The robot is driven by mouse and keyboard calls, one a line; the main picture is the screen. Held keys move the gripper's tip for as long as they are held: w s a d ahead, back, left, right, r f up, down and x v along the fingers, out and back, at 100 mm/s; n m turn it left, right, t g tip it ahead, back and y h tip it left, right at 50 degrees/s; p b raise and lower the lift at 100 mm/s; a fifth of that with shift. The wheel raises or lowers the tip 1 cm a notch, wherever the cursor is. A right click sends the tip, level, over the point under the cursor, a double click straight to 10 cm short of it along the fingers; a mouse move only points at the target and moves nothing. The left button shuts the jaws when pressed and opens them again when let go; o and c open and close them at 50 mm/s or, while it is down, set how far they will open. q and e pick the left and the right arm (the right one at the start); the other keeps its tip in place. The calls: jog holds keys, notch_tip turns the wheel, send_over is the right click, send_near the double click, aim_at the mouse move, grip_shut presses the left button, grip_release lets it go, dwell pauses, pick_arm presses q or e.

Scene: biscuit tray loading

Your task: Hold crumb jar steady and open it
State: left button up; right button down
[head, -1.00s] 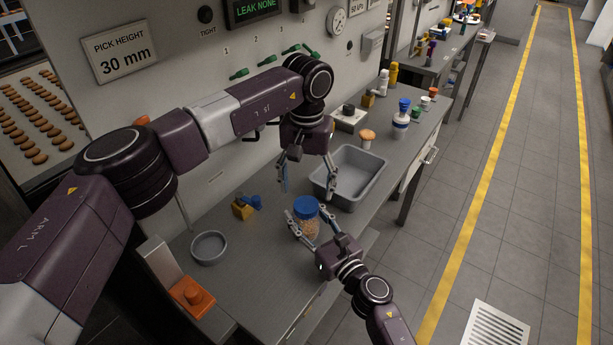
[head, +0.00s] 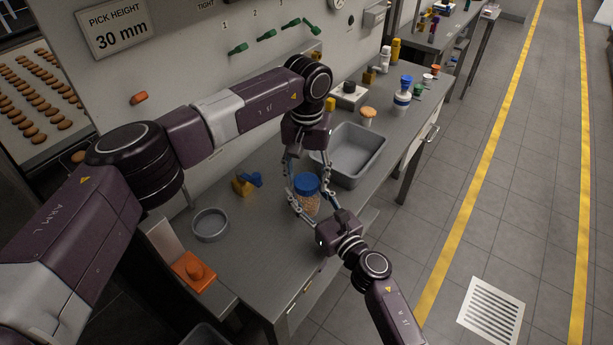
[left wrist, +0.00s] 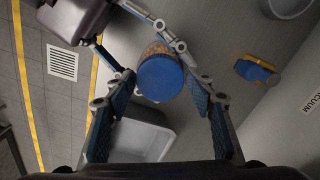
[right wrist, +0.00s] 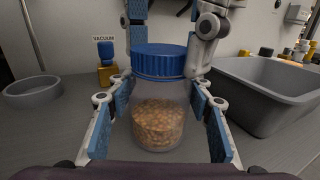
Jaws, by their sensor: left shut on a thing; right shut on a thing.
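The crumb jar (head: 309,204) is a clear jar of tan crumbs with a blue lid (head: 306,181), upright on the grey counter. My right gripper (head: 316,204) is shut on the jar's body from the front, with a finger on each side; the right wrist view shows the crumbs (right wrist: 158,125) between them. My left gripper (head: 306,184) comes down from above and is shut on the blue lid, which the left wrist view shows from the top (left wrist: 160,78). The lid sits on the jar; I cannot tell whether it has turned.
A grey bin (head: 378,166) stands close behind the jar to the right. A round grey dish (head: 210,237), a yellow block with a blue top (head: 244,187) and an orange button block (head: 194,271) are to the left.

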pick_arm(q)
jog(key=c, duration=0.3)
pick_arm(e)
jog(key=shift+r, duration=0.1)
pick_arm(q)
jog(key=shift+c, duration=0.3)
